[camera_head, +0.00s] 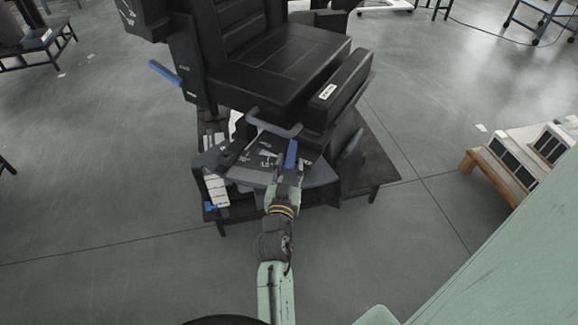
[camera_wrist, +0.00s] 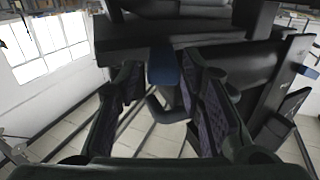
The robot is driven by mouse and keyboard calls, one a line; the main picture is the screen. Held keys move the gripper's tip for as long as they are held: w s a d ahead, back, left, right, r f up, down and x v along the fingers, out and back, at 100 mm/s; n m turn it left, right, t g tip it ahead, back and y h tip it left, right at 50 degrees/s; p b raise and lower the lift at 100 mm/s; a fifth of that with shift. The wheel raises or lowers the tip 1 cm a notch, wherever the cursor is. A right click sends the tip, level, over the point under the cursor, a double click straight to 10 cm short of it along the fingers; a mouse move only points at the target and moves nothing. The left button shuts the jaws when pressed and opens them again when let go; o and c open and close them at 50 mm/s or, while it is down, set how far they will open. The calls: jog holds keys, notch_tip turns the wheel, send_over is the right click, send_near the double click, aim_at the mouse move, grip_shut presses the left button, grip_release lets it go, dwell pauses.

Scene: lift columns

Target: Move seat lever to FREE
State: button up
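The black seat (camera_head: 285,62) stands on a dark platform, with a dark panel (camera_head: 258,160) bearing white markings below its front. The markings are too small to read for FREE. A short blue lever (camera_head: 291,154) sticks up over the panel, right at my gripper (camera_head: 288,172). In the wrist view the blue lever (camera_wrist: 163,66) shows between the two dark fingers of my gripper (camera_wrist: 161,82). The fingers are spread apart, with visible gaps on both sides of the lever. Whether either finger touches it I cannot tell.
A grey-blue U-shaped handle (camera_head: 273,126) lies just behind the lever. Another blue lever (camera_head: 165,72) juts from the seat's left side. A wooden-legged stand (camera_head: 520,150) with dark panels is on the right. The floor around is open.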

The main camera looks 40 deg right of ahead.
jog(key=shift+o, duration=0.3)
notch_tip(320, 180, up, 10)
dwell(0.5)
dwell(0.4)
